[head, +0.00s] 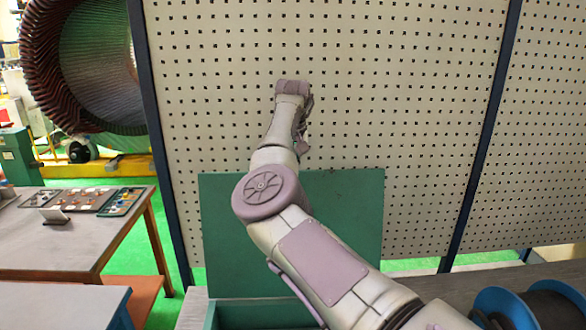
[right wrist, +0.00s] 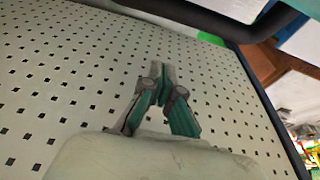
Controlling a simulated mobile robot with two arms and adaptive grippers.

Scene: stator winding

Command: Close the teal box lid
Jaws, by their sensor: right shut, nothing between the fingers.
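The teal box (head: 262,315) is at the bottom of the head view, cut off by the frame edge. Its teal lid (head: 225,235) stands open, roughly upright, at the back of the box. My right arm crosses in front of the lid and reaches above its top edge. In the right wrist view my right gripper (right wrist: 163,72) is shut and empty, in front of the pegboard. The gripper's fingers cannot be made out in the head view. The lid cannot be made out in the wrist view. My left gripper is not in view.
A pegboard panel (head: 215,80) with dark posts stands behind the lid. A table (head: 60,245) with trays of small parts is at the left. A blue spool (head: 540,305) is at the lower right. A large stator (head: 85,60) is at the upper left.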

